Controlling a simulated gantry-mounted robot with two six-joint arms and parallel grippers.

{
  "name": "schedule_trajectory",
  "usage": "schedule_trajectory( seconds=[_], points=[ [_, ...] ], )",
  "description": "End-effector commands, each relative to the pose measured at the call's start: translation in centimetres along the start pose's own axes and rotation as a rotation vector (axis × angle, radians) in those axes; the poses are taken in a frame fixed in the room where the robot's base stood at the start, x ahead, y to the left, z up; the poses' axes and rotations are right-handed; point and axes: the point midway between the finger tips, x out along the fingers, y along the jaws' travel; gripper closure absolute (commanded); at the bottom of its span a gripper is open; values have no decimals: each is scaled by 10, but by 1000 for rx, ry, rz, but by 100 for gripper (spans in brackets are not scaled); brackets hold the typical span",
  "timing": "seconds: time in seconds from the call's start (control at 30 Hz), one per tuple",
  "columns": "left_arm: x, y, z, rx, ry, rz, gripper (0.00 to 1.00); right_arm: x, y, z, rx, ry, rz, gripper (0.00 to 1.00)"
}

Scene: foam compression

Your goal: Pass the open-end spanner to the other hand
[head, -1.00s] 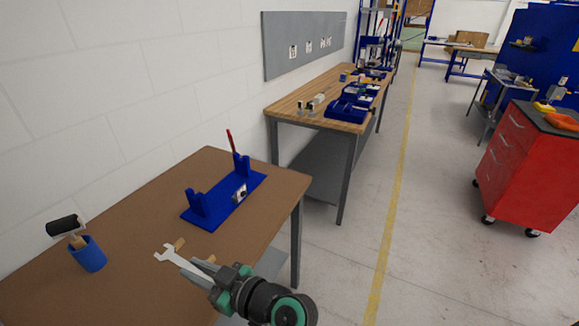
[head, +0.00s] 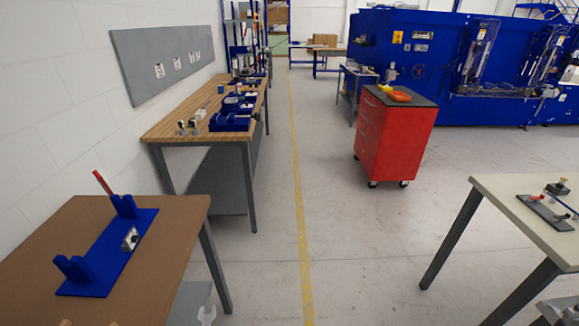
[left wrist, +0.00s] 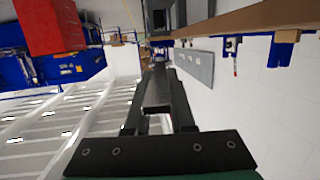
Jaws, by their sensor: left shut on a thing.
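The spanner is hard to make out between the fingers there. My left gripper is outside the head view. My right gripper is in neither view.
A brown table (head: 160,225) carries a blue stand (head: 115,250) with a red-handled tool (head: 102,182). A wooden bench (head: 190,130) stands behind it. A red cabinet (head: 395,140) and a cream table (head: 500,215) stand right, with open floor between.

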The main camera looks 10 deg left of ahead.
Motion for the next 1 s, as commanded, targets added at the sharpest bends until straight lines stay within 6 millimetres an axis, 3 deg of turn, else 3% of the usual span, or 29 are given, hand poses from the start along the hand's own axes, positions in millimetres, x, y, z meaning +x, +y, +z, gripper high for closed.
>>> schedule_trajectory(
  seconds=[0.27,0.47,1.0],
  points=[
    [-15,4,-37,6,1,28,100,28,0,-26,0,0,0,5],
    [-28,2,-84,5,1,27,100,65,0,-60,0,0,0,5],
    [-87,-4,-281,7,0,25,100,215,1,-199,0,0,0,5]
  ],
)
